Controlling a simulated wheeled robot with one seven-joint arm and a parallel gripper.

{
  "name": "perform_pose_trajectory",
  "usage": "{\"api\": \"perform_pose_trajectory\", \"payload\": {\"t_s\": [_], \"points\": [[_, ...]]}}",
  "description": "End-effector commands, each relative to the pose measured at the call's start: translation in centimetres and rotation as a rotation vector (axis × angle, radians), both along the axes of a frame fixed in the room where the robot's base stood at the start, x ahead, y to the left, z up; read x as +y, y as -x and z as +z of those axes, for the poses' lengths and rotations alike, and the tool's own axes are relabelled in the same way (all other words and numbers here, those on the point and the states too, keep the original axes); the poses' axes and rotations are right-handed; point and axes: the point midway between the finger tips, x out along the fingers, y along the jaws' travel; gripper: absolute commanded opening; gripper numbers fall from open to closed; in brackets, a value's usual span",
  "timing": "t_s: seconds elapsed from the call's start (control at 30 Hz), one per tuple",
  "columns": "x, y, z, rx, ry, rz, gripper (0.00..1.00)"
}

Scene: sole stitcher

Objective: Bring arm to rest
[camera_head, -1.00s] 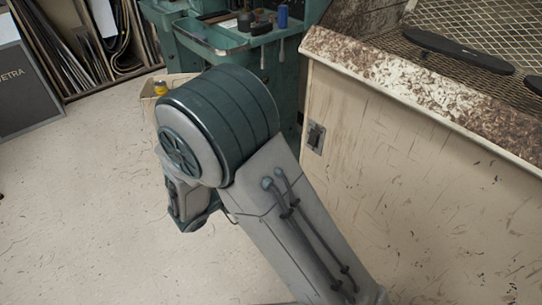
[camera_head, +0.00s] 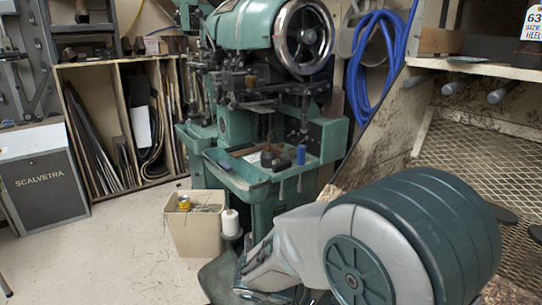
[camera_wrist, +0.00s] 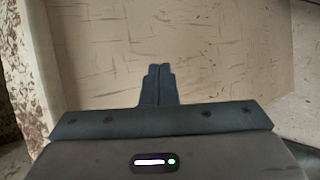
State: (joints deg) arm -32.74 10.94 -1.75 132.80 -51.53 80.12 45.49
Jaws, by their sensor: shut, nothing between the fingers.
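My gripper (camera_wrist: 159,70) shows in the wrist view with its two dark fingers together and nothing between them. It points toward a scratched beige panel (camera_wrist: 200,40) and appears apart from it, though the distance is hard to judge. In the head view my arm is folded at the lower right, with the big round teal and grey joint nearest the camera. The gripper itself is hidden there.
A green stitching machine (camera_head: 245,40) stands in the middle, its tray (camera_head: 250,180) holding small items. A beige bin (camera_head: 196,230) stands on the floor before it. A wire-mesh bench (camera_head: 470,160) is at right, close to my arm. Floor (camera_head: 110,250) at left is clear.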

Motion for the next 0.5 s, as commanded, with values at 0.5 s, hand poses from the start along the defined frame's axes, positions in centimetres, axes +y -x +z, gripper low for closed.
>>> {"api": "perform_pose_trajectory", "payload": {"t_s": [0.5], "points": [[-1.5, 7.3, 14.4, -0.054, -0.774, -0.202, 0.00]]}}
